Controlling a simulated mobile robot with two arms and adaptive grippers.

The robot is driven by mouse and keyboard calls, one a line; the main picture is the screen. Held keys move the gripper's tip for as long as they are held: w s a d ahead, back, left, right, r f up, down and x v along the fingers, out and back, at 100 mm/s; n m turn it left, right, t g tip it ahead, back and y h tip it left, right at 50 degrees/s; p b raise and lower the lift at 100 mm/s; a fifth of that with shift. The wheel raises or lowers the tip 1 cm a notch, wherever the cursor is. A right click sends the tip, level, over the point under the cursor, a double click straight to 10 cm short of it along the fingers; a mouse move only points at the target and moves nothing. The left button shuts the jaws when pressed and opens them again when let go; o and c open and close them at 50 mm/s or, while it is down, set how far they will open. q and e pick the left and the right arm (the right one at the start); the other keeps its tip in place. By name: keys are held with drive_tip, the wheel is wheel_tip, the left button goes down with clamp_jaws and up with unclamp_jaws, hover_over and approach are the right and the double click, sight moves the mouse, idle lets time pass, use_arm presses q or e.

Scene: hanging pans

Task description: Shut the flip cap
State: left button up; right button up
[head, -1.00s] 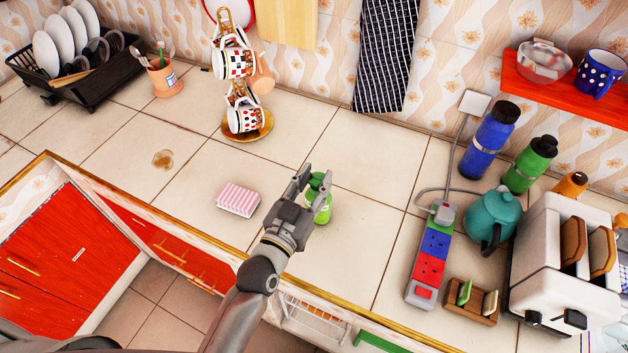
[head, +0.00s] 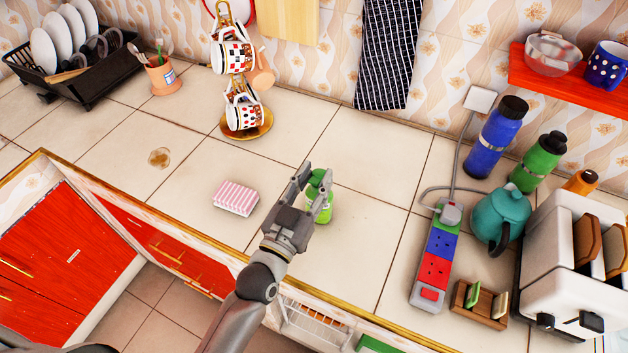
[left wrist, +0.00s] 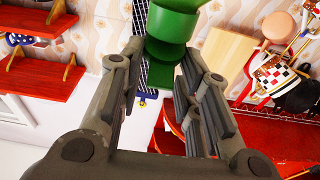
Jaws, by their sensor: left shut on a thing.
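The green bottle (head: 322,209), with a darker green top (head: 319,177), stands on the tiled counter right of the pink sponge. My left gripper (head: 314,176) is at the upper part of the bottle, shut on it, with a finger on either side, and partly hides it. In the left wrist view the green bottle (left wrist: 175,22) shows at the top, at the far end of the fingers. I cannot tell from these views whether the flip cap is open or shut. My right gripper is not in view.
A pink striped sponge (head: 236,197) lies left of the bottle. Right are a power strip (head: 433,268), a wooden holder (head: 479,303), a teal kettle (head: 500,218) and a toaster (head: 560,260). A mug stand (head: 247,128) is behind. The counter just behind the bottle is clear.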

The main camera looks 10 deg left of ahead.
use_arm(q)
drive_tip(key=o, duration=0.8)
drive_tip(key=shift+c, duration=0.2)
drive_tip(key=v, duration=1.2)
